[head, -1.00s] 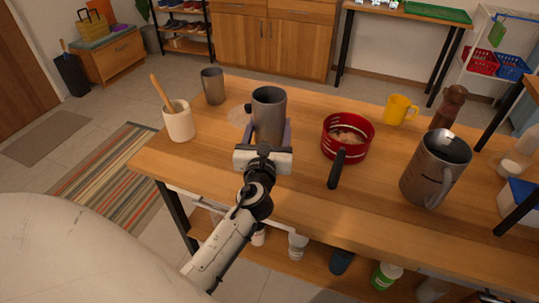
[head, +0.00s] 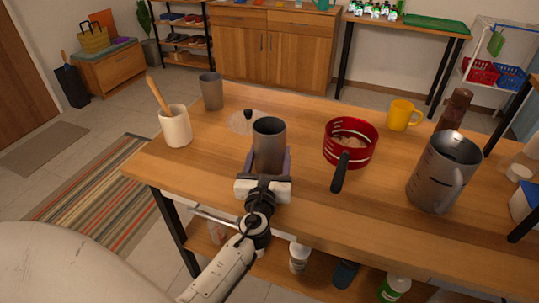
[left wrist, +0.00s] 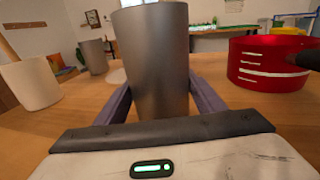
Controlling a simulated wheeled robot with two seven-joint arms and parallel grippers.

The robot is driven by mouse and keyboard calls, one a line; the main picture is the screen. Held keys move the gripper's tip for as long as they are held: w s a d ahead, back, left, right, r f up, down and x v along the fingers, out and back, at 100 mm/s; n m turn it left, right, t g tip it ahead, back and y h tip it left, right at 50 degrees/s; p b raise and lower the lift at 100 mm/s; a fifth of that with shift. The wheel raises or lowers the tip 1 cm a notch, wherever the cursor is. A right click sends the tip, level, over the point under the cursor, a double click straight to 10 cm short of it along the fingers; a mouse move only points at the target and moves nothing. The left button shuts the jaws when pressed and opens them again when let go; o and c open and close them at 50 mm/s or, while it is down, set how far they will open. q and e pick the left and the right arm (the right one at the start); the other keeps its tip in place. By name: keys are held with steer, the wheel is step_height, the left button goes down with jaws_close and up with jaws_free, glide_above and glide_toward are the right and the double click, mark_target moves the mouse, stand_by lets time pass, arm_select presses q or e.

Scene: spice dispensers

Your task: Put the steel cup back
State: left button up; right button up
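A tall grey steel cup (head: 269,138) stands upright in my left gripper (head: 268,165), near the front left of the wooden table. In the left wrist view the cup (left wrist: 155,60) sits between the two purple-grey fingers (left wrist: 160,100), which close in on its sides. Its lower part is partly hidden by the gripper, and I cannot tell whether its base touches the table. A second, similar grey cup (head: 211,91) stands at the back left table edge. My right gripper is not in view.
A cream crock (head: 175,128) with a wooden spoon is left of the held cup. A clear lid (head: 241,122) with a black knob lies behind it. A red pot (head: 349,144), yellow mug (head: 403,114) and large metal pitcher (head: 441,172) stand to the right.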

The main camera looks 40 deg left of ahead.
mark_target(268, 164)
arm_select(q)
steer(key=o, duration=0.4)
steer(key=shift+o, duration=0.2)
steer(key=shift+r, duration=0.1)
steer(key=v, duration=0.7)
steer(key=shift+s+d, duration=0.1)
steer(key=shift+s, duration=0.15)
